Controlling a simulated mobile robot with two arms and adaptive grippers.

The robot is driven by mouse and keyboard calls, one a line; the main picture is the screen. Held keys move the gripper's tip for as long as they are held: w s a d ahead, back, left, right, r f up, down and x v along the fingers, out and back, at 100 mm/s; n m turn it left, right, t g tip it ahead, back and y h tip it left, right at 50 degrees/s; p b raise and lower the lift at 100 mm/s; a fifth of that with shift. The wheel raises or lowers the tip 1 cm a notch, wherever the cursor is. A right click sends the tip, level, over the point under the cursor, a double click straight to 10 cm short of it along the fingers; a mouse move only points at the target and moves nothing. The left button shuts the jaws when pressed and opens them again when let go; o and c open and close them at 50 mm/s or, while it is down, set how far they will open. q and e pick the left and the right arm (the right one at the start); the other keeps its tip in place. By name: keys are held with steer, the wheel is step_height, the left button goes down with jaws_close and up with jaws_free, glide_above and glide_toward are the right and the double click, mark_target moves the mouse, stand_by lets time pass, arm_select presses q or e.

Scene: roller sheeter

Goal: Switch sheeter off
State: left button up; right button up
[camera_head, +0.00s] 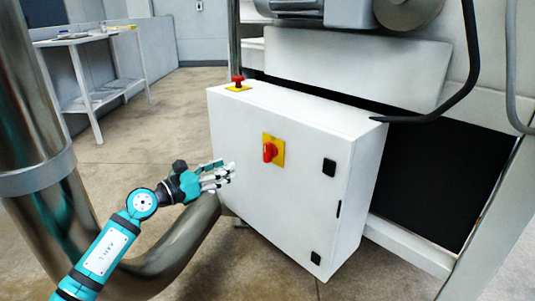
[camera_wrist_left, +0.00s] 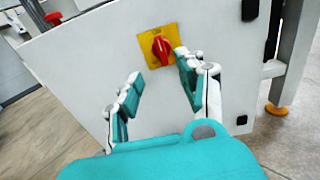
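The sheeter's white control box (camera_head: 265,215) has a red rotary switch (camera_head: 270,152) on a yellow plate on its front face. A red emergency button (camera_head: 238,82) on a yellow base sits on top of the box. My left gripper (camera_head: 222,176) is in front of the box, to the left of and a little below the switch. In the left wrist view the gripper (camera_wrist_left: 158,90) is open, its fingers apart with nothing between them. The switch (camera_wrist_left: 160,48) shows just beyond the fingertips, nearer the right finger. Whether a finger touches it is unclear. My right gripper is not in view.
A thick metal pipe (camera_head: 180,250) curves below my left arm towards the box.

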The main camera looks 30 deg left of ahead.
mark_target(265, 149)
arm_select(q)
steer(key=b+x, duration=0.2)
steer(key=x, duration=1.3)
steer(key=shift+a+b, duration=0.15)
steer(key=shift+b, duration=0.15)
steer(key=shift+c, duration=0.3)
jaws_close()
